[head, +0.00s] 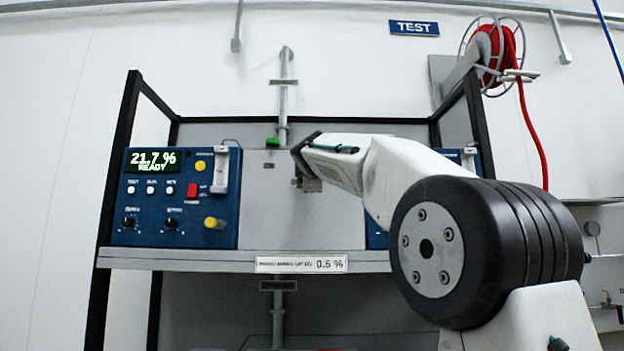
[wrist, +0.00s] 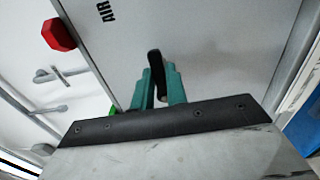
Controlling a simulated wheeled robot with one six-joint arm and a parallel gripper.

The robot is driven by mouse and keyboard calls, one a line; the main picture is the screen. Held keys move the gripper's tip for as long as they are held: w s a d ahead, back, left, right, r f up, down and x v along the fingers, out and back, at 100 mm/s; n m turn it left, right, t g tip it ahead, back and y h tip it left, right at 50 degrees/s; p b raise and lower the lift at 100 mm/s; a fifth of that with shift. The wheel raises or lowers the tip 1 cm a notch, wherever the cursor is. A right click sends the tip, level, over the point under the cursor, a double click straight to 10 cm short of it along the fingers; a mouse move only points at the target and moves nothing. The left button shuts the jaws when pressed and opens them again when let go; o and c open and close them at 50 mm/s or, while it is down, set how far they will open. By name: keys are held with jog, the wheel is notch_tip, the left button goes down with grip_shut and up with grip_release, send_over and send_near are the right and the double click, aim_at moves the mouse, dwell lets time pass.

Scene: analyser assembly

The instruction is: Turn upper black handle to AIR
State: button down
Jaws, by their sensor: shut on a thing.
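The black handle (wrist: 155,63) is on the grey panel (wrist: 220,50) in the wrist view. The label AIR (wrist: 106,10) is printed on that panel, up and to the left of the handle. My gripper (wrist: 159,76) has its teal fingers on both sides of the handle and is shut on it.
A blue analyser (head: 175,197) reading 21.7 % READY stands left of the panel. A green part (head: 272,142) is on top of the panel. A red knob (wrist: 59,34) and grey pipes (wrist: 50,108) show at the wrist view's left. A dark frame (head: 118,165) bounds the shelf.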

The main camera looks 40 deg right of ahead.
jog(key=c, duration=1.4)
grip_release()
jog(key=v, duration=0.7)
jog(key=shift+s+a, duration=0.3)
